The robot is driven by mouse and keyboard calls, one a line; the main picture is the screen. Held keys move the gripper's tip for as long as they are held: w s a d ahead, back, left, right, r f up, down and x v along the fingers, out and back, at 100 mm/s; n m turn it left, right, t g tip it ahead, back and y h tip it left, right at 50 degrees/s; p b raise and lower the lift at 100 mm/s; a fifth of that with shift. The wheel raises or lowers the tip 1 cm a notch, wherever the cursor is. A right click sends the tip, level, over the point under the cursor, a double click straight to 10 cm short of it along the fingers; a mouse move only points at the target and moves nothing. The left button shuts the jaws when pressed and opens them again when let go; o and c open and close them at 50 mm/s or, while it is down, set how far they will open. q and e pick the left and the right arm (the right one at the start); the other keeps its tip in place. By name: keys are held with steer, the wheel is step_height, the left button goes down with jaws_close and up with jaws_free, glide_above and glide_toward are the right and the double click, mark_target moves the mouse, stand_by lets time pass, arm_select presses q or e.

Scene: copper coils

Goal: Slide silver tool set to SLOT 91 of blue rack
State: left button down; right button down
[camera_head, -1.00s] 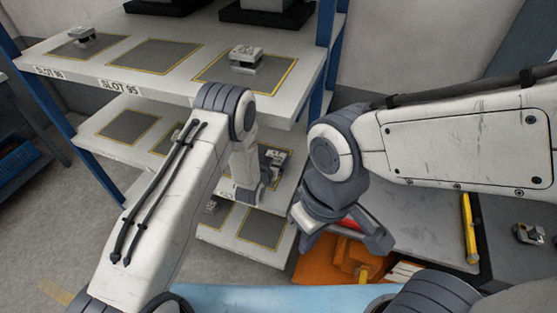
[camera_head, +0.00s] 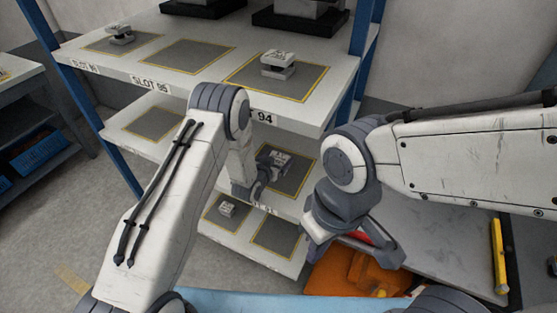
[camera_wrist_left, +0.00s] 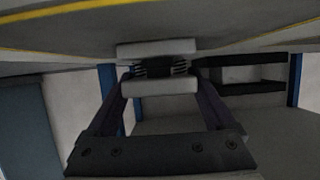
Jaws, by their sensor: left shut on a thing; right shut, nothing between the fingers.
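The silver tool set (camera_head: 273,157) is a small block with two pale plates and a dark middle. My left gripper (camera_head: 266,174) is shut on it at the middle shelf of the blue rack (camera_head: 357,45), by a yellow-outlined grey pad (camera_head: 297,173). In the left wrist view the tool set (camera_wrist_left: 158,87) sits between the two fingers, close to the shelf surface (camera_wrist_left: 70,40). I cannot tell whether it touches the shelf. The slot label below it is partly hidden by my gripper. My right gripper (camera_head: 352,252) is shut and empty, in front of the rack's right side.
The top shelf (camera_head: 205,86) carries similar silver pieces (camera_head: 278,64) and reaches over the middle shelf. Another piece (camera_head: 227,208) lies on the lower shelf. An orange bin (camera_head: 340,278) and a grey bench with a yellow tool (camera_head: 499,255) are at the right.

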arm_select(q)
jaws_free()
steer(key=b+v, duration=0.2)
steer(key=v, duration=0.8)
steer(key=shift+s+r, duration=0.1)
steer(key=shift+s, duration=0.1)
